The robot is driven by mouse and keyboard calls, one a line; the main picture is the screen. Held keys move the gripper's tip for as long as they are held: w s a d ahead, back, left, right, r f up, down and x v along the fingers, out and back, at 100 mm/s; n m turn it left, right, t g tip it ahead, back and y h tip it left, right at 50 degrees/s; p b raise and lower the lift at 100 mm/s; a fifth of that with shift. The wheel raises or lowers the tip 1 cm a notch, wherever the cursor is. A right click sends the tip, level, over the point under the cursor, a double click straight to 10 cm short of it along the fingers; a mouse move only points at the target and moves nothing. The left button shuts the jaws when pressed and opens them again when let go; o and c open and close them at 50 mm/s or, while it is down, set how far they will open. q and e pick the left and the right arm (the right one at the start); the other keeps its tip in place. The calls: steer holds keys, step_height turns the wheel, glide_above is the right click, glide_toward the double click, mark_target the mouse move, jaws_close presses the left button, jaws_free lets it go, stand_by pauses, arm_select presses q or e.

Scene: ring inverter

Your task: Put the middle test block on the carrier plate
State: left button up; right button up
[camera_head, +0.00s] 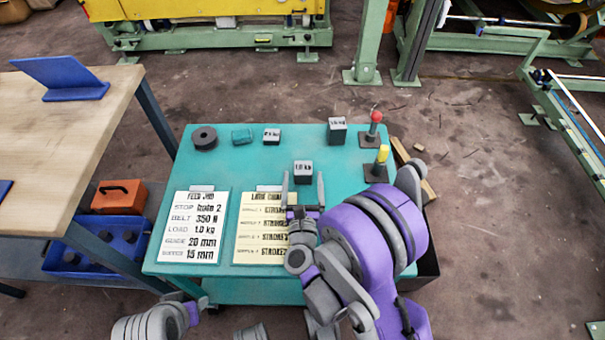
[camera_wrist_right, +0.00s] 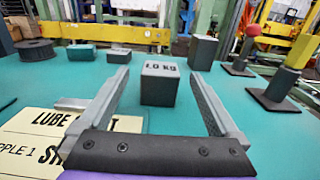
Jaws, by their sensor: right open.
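The middle test block (camera_head: 303,172), a dark grey block with a pale top marked 1.0 kg, stands upright on the teal table top. My right gripper (camera_head: 305,180) is open, with its fingers on either side of the block's near part. In the right wrist view the block (camera_wrist_right: 159,83) stands between and just beyond the open fingers (camera_wrist_right: 163,88), with gaps on both sides. A smaller block (camera_head: 272,136) and a taller block (camera_head: 337,130) stand farther back. Part of my left arm shows at the lower left; its fingers do not show. I cannot make out a carrier plate.
A dark ring-shaped roll (camera_head: 204,138) and a teal box (camera_head: 242,137) are at the back left. Red-topped (camera_head: 374,128) and yellow-topped (camera_head: 380,165) posts stand at the right. Two printed cards (camera_head: 201,228) (camera_head: 262,235) lie in front. A wooden bench (camera_head: 75,120) is at left.

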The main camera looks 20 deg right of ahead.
mark_target(303, 159)
steer(key=x, duration=0.7)
steer(key=shift+w+d, duration=0.1)
steer(key=shift+w, duration=0.05)
jaws_close()
stand_by(0.3)
